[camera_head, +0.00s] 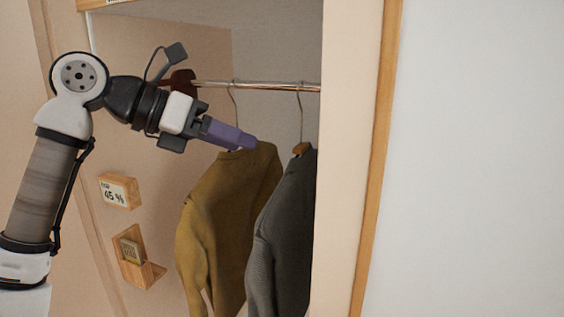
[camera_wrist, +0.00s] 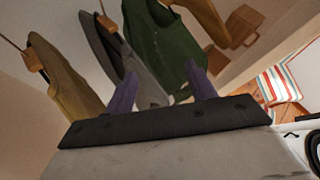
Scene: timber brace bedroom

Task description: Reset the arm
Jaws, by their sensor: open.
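My gripper (camera_head: 243,140) is at the closet opening, its purple fingers pointing right and a little down, in front of the top of a mustard sweater on a hanger (camera_head: 228,190). Whether the fingers touch the sweater cannot be told. In the wrist view my gripper (camera_wrist: 163,88) has its two purple fingers wide apart, with nothing held between them. The rest of my arm rises on the left of the head view.
A metal rod (camera_head: 265,86) carries the mustard sweater and a grey sweater (camera_head: 285,230). The wrist view also shows a green garment (camera_wrist: 160,45). A wall display (camera_head: 118,191) and wooden holder (camera_head: 138,258) are left. A wood-edged post (camera_head: 350,160) bounds the opening right.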

